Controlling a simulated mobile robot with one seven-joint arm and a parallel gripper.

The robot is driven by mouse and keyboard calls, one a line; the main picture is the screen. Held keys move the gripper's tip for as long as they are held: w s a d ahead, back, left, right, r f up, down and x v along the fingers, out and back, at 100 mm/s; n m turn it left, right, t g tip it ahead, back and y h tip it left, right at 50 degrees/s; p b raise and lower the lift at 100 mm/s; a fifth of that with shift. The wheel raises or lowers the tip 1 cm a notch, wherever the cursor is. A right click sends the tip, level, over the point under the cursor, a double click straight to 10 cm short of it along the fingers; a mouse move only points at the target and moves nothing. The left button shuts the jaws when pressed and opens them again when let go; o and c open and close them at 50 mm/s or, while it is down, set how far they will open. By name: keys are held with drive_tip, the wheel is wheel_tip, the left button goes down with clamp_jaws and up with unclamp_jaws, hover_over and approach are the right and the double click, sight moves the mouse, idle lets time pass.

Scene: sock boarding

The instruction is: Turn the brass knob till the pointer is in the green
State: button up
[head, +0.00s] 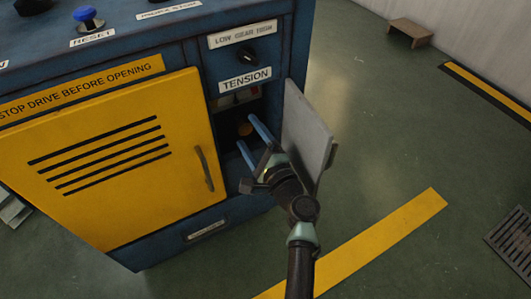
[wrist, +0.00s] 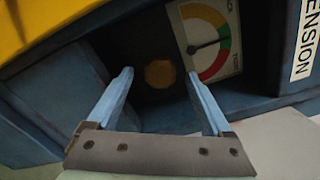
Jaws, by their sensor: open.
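The brass knob (wrist: 160,74) is a dull round disc deep in the dark recess under the TENSION label. In the head view it shows small (head: 245,129) beside my fingers. My gripper (wrist: 160,78) is open, its two blue fingers reaching into the recess; in the wrist view the knob appears between them, with dark gaps either side. Contact is not seen. The gauge (wrist: 211,42) has yellow, green and red bands. Its dark pointer (wrist: 207,45) points right, its tip at or near the green band; the exact place is too small to tell. In the head view the gauge is mostly hidden.
A grey open door (head: 306,130) stands close to the right of my gripper. The yellow panel (head: 120,160) with a handle is at left. A selector knob (head: 245,55) sits above the TENSION label (head: 245,79).

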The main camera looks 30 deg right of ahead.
drive_tip(key=s+p, duration=0.2)
drive_tip(key=s, duration=0.8)
drive_tip(key=shift+d+p, duration=0.2)
drive_tip(key=shift+p, duration=0.1)
drive_tip(key=shift+s, duration=0.1)
